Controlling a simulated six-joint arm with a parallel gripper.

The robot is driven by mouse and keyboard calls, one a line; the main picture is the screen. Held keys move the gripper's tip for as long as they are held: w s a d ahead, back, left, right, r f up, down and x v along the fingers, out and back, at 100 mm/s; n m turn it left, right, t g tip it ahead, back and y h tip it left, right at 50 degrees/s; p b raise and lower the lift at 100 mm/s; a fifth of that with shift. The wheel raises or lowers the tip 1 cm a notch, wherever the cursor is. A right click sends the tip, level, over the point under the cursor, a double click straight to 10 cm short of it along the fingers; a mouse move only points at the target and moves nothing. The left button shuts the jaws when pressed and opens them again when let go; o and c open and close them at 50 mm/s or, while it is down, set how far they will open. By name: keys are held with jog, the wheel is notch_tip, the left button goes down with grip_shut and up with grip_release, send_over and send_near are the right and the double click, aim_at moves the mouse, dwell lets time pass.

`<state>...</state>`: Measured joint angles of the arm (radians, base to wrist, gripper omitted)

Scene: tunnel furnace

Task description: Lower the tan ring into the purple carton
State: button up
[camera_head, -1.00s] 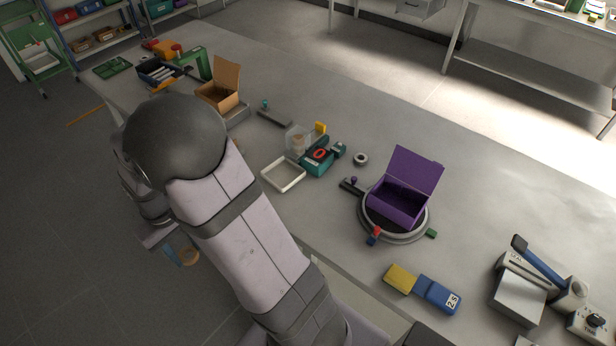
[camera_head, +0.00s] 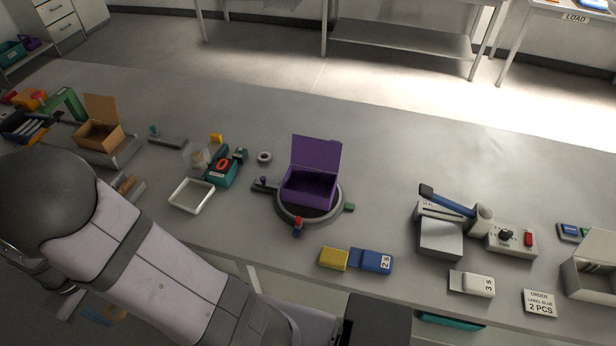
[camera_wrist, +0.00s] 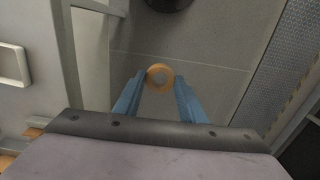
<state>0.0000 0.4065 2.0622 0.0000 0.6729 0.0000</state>
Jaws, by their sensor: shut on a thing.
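The tan ring (camera_wrist: 160,72) is held between the blue fingertips of my gripper (camera_wrist: 160,88), seen in the wrist view over the floor. In the head view, my gripper (camera_head: 100,312) and the ring show small and dim at the lower left, off the table's front edge. The purple carton (camera_head: 296,193) stands open on a round turntable (camera_head: 281,208) on the table, with its lid raised at the back. My gripper is far to the left of the carton and apart from it. The carton's dark inside looks empty.
A white tray (camera_head: 191,196), a teal device with a red dial (camera_head: 222,170) and a small grey ring (camera_head: 264,157) lie left of the carton. Yellow (camera_head: 334,259) and blue (camera_head: 371,261) blocks lie in front. A lever press (camera_head: 440,236) stands right. The table behind the carton is clear.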

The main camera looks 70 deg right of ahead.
dwell(0.3)
jog(key=s+d+m+p, duration=0.1)
jog(key=s+d+m, duration=0.55)
jog(key=d, duration=0.85)
jog(key=s+d+m+p, duration=0.1)
jog(key=s+d+m, duration=0.2)
jog(key=s+d, duration=0.9)
jog(key=s+d+m+p, duration=0.2)
jog(key=s+d+m, duration=0.4)
jog(key=d, duration=1.1)
jog(key=s+d+r+n, duration=0.2)
jog(key=d+r+n, duration=0.3)
jog(key=n, duration=1)
jog(key=shift+s+d+r, duration=0.25)
jog(key=shift+d, duration=0.1)
jog(key=shift+n, duration=0.25)
